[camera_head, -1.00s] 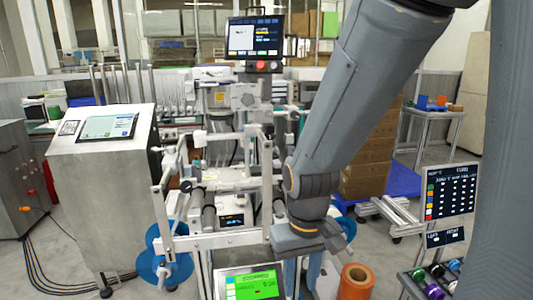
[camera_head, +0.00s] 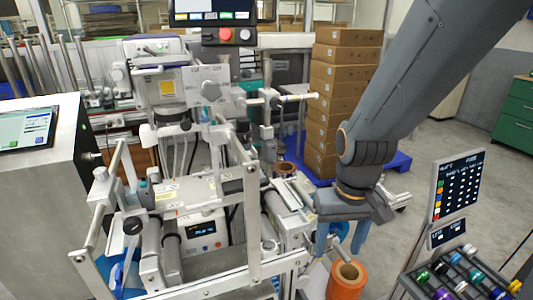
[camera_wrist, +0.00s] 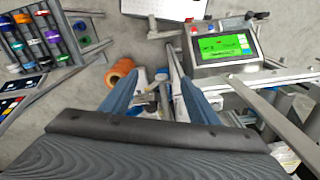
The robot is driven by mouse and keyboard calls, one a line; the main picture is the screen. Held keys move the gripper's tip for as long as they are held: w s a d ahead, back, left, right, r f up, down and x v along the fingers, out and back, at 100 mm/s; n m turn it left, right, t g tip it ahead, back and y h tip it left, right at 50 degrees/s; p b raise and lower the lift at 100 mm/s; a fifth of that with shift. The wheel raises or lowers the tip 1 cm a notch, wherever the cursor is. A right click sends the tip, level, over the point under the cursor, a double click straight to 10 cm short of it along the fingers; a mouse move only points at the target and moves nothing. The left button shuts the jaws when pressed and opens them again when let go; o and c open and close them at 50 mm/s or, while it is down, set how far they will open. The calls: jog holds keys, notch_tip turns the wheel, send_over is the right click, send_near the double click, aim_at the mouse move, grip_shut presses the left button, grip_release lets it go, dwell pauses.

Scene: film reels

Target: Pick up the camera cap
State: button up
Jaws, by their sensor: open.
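My gripper (camera_head: 341,244) hangs with its blue fingers pointing down, in front of the machine's right side. In the wrist view my gripper (camera_wrist: 156,82) is open, with nothing held between the two fingers. A slanted rack (camera_head: 399,278) at the lower right holds several small coloured round pieces, such as a green one (camera_head: 421,276) and a purple one (camera_head: 443,293). The rack shows at the upper left in the wrist view (camera_wrist: 62,73), away from the fingers. I cannot tell which piece, if any, is the camera cap.
An orange roll (camera_head: 347,280) stands just below my gripper. The large reel machine (camera_head: 205,185) fills the middle. A dark sign panel (camera_head: 457,185) rises behind the rack. Stacked brown boxes (camera_head: 338,110) stand behind my arm. Bare floor (camera_head: 420,160) lies to the right.

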jog(key=w+a+r+m+t+p, duration=0.2)
jog(key=w+r+m+p, duration=0.2)
jog(key=r+p, duration=0.5)
jog(key=w+a+r+m+t+y+b, duration=0.1)
jog(key=w+a+r+m+y, duration=0.15)
jog(key=w+a+m, duration=0.7)
jog(key=w+a+r+m+t+y+b, duration=0.1)
jog(key=w+a+r+m+t+y, duration=0.25)
jog(key=m, duration=1.15)
jog(key=shift+n+g+h, duration=0.25)
jog(key=shift+g+h, duration=0.65)
jog(key=shift+g, duration=0.05)
jog(key=w+f, duration=0.1)
jog(key=w+a+f, duration=0.1)
jog(key=w+f, duration=0.1)
jog(key=w+f+b, duration=0.1)
jog(key=w+f, duration=0.1)
jog(key=shift+a+f, duration=0.2)
jog(key=shift+a, duration=0.15)
jog(key=shift+s, duration=0.1)
jog(key=c, duration=1.1)
